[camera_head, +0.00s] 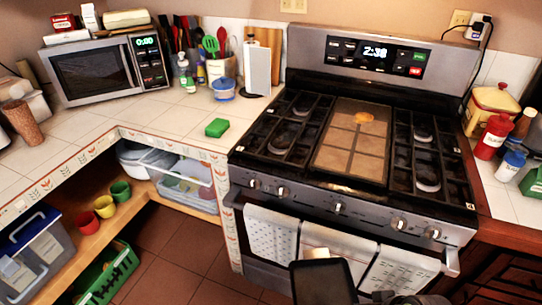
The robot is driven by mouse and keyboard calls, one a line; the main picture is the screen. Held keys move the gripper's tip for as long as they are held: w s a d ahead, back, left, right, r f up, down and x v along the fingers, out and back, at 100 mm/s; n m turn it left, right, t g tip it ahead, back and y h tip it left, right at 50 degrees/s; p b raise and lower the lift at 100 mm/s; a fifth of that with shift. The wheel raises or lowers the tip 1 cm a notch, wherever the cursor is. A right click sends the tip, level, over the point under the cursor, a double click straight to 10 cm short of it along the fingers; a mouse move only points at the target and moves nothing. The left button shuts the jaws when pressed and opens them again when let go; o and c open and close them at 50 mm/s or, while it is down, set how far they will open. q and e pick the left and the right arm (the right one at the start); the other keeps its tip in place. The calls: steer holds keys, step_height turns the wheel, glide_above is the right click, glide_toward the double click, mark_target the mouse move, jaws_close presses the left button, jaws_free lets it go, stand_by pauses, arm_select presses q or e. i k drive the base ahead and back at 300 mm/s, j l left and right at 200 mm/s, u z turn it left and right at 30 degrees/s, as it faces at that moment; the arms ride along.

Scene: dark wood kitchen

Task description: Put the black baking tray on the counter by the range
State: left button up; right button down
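A black, flat, rectangular thing with rounded corners (322,284), which looks like the black baking tray, shows at the bottom edge in front of the oven door. Its lower part is cut off, and I cannot tell what bears it. A small grey and dark part just to its right at the bottom edge may be mine; its fingers cannot be made out. My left gripper is not in view. The range (340,190) stands in the middle right. The tiled counter (165,118) runs along its left side, with bare room at its front corner.
A green sponge (217,127) and a blue-lidded pot (223,90) are on the left counter. A microwave (95,70) stands farther left. Towels (270,236) hang on the oven handle. The right counter holds a red bottle (493,136) and other containers.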

mark_target(167, 114)
steer(key=i+j+u, duration=0.35)
steer(key=i+j, duration=0.25)
steer(key=i+j+u, duration=0.3)
steer(key=i+j, duration=0.35)
